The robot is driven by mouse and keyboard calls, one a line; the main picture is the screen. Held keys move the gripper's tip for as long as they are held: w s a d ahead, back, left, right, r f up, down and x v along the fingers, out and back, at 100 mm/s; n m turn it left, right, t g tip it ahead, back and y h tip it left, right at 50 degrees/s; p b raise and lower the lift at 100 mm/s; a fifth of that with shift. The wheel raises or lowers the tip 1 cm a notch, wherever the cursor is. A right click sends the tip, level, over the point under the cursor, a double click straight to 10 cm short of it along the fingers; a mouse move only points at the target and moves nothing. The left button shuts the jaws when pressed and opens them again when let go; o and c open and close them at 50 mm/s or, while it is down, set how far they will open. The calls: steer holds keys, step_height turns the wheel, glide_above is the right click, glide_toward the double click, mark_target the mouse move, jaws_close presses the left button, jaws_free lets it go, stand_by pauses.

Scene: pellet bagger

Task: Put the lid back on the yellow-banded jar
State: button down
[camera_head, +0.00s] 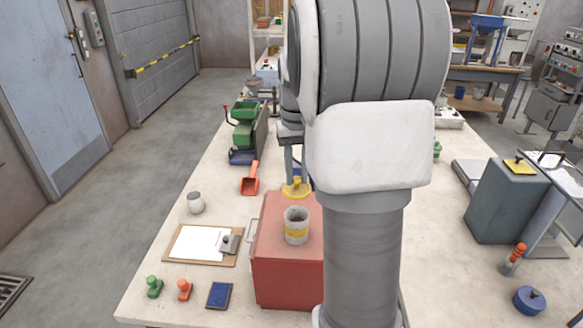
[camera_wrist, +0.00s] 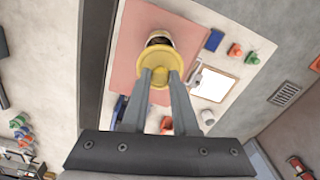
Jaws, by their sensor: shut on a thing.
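The yellow-banded jar (camera_head: 296,232) is pale grey with an open top. It stands upright on top of a red box (camera_head: 282,278). The yellow lid (camera_head: 297,188) is a round disc with a knob, and appears behind and above the jar in the head view. My gripper (camera_wrist: 160,76) is shut on the yellow lid (camera_wrist: 153,92) in the wrist view, where the lid overlaps the lower part of the jar (camera_wrist: 158,36) and the dark opening shows beyond it. The lid is apart from the jar in the head view. My arm hides the box's right side.
Left of the box are a clipboard (camera_head: 192,244), a small white-grey jar (camera_head: 195,203), a red scoop (camera_head: 249,182), green (camera_head: 154,288) and orange (camera_head: 184,289) stamp-like pieces, and a blue pad (camera_head: 219,295). A green machine (camera_head: 246,128) stands farther back.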

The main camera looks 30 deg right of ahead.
mark_target(297, 188)
steer(key=shift+f+b, duration=2.45)
steer(key=shift+f, duration=0.75)
steer(key=shift+s, duration=0.15)
steer(key=shift+f, duration=0.15)
steer(key=shift+c, duration=0.6)
jaws_free()
steer(key=shift+p, duration=0.3)
